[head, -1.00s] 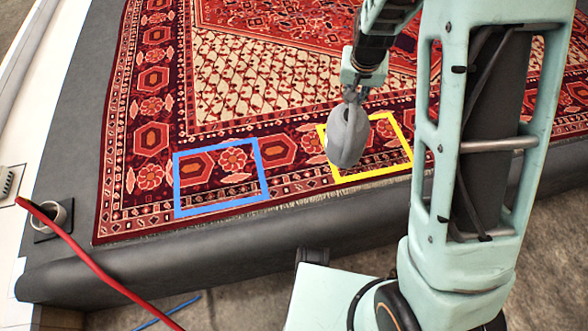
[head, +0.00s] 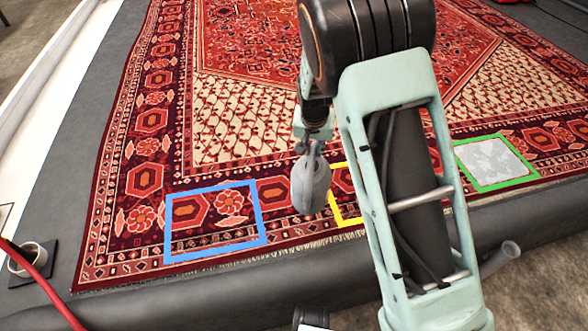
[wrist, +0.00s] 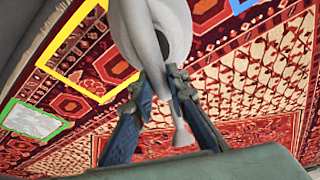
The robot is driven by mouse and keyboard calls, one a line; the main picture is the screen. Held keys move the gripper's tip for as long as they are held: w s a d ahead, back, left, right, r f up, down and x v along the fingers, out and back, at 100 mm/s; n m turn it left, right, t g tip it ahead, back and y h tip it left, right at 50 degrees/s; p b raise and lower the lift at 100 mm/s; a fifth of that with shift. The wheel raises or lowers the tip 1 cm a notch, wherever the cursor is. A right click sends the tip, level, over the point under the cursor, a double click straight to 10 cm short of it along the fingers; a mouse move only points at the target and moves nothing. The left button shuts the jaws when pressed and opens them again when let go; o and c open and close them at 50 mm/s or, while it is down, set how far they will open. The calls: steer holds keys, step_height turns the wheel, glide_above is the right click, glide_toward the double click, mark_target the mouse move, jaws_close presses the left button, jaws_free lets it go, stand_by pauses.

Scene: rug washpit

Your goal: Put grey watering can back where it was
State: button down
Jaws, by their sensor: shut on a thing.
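The grey watering can (head: 311,188) hangs from my gripper (head: 312,148). In the head view it appears between the blue square outline (head: 172,225) and the yellow square outline (head: 335,208), overlapping the yellow one's left edge. My gripper is shut on the can; in the wrist view the fingers (wrist: 160,88) close around a narrow part of the can (wrist: 178,30), whose body runs out of the top of the picture. I cannot tell exactly how high it is above the rug. My arm hides much of the yellow outline in the head view.
A patterned red rug (head: 150,120) covers the grey platform. A green square outline (head: 525,170) encloses a pale grey patch at right. A red hose (head: 55,300) and a cup-like fitting (head: 28,258) are at the left. The blue outline's inside is clear.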

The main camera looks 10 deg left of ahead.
mark_target(296, 164)
steer(key=a+f+b, duration=0.1)
steer(key=a+f, duration=0.1)
steer(key=f, duration=0.1)
steer(key=w+a+f+b, duration=0.1)
steer(key=a+f, duration=0.1)
steer(key=a, duration=0.1)
steer(key=shift+a+f, duration=0.2)
steer(key=shift+f, duration=0.2)
steer(key=shift+w+a+f+b, duration=0.15)
steer(key=shift+f+b, duration=0.1)
steer(key=shift+f, duration=0.65)
steer(key=shift+s+a+f+b, duration=0.15)
steer(key=shift+f+b, duration=0.1)
steer(key=shift+f, duration=0.6)
steer(key=shift+w, duration=0.1)
steer(key=shift+f, duration=0.15)
steer(key=c, duration=1.9)
jaws_free()
steer(key=shift+s+r, duration=0.2)
steer(key=shift+r, duration=0.25)
steer(key=p+v, duration=0.3)
steer(key=v, duration=0.8)
steer(key=shift+s+d+r+p, duration=0.1)
steer(key=shift+r+p, duration=0.05)
steer(key=shift+p, duration=0.15)
